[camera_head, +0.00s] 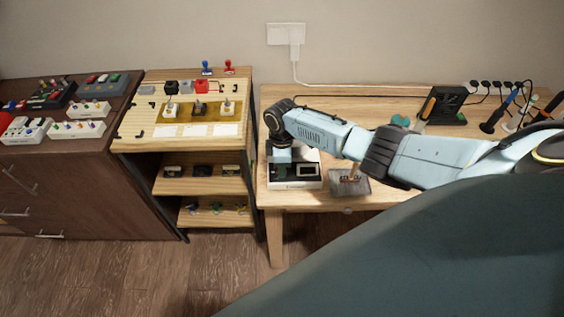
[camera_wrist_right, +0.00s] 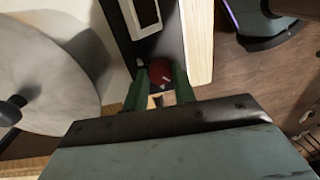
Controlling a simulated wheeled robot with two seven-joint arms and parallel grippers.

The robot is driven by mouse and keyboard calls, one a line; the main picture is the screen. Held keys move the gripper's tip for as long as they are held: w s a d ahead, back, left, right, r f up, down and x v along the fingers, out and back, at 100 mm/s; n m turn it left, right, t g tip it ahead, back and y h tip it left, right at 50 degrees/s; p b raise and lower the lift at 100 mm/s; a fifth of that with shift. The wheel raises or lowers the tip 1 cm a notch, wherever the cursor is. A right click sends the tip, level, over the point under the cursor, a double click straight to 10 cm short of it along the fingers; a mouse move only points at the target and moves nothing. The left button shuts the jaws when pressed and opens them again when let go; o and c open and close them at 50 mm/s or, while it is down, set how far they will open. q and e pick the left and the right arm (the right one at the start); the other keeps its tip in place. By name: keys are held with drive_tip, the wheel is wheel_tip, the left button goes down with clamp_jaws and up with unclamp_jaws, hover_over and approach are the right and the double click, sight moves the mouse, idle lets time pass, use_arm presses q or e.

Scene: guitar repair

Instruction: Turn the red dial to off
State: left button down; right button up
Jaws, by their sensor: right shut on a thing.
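The red dial (camera_wrist_right: 161,72) sits on the dark front face of a black-and-white box. It carries a small pale mark. The box (camera_head: 296,184) stands on the wooden table near its front edge, with a white-framed window beside the dial; the window also shows in the right wrist view (camera_wrist_right: 145,15). My right gripper (camera_head: 281,168) points down at the left part of the box and hides the dial in the head view. In the right wrist view, its green fingers lie on both sides of the dial, shut on it. My left gripper is not in view.
A grey slab (camera_head: 350,183) with an upright tool on it stands right of the box. Tools and a black holder (camera_head: 443,106) are at the back right of the table. A wooden shelf unit (camera_head: 185,128) with small parts stands to the left, across a narrow gap.

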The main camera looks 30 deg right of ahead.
drive_tip(key=shift+n, duration=1)
drive_tip(key=o, duration=1)
drive_tip(key=shift+a, duration=0.1)
drive_tip(key=shift+r, duration=0.1)
drive_tip(key=r, duration=0.4)
drive_tip(key=r+p, duration=0.1)
drive_tip(key=r, duration=0.8)
drive_tip(key=shift+w+r, duration=0.15)
drive_tip(key=shift+w, duration=0.25)
